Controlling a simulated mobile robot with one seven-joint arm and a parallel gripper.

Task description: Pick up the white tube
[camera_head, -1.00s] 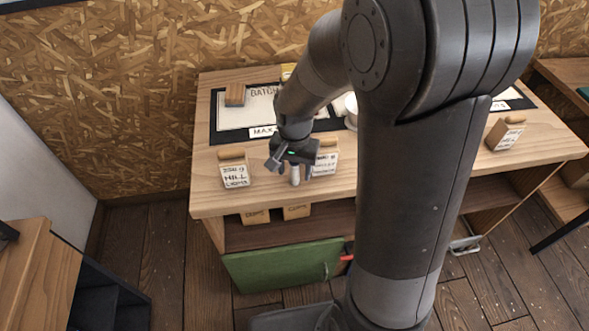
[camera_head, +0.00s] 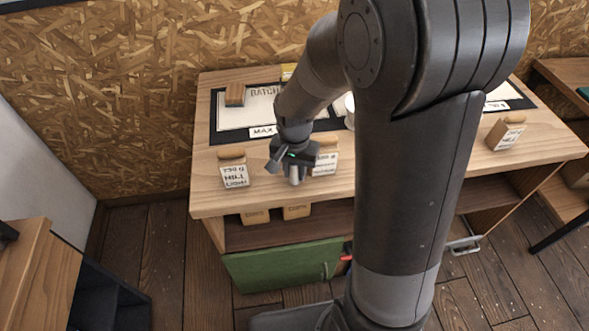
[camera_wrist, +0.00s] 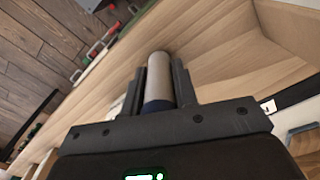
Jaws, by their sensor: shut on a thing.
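The white tube (camera_wrist: 159,78) is between the two fingers of my gripper (camera_wrist: 160,90) in the wrist view. It looks pale grey-white with a dark band at the end nearest the palm. In the head view the tube (camera_head: 295,176) shows as a small pale piece below my gripper (camera_head: 293,169), over the front part of the wooden table (camera_head: 410,171). The gripper is shut on the tube. I cannot tell whether the tube's lower end touches the table top.
A labelled bag (camera_head: 233,170) stands left of my gripper, and another labelled bag (camera_head: 326,158) stands close on its right. A third bag (camera_head: 506,132) is at the right. A small wooden block (camera_head: 235,95) lies at the back left. A green door (camera_head: 285,266) hangs below the shelf.

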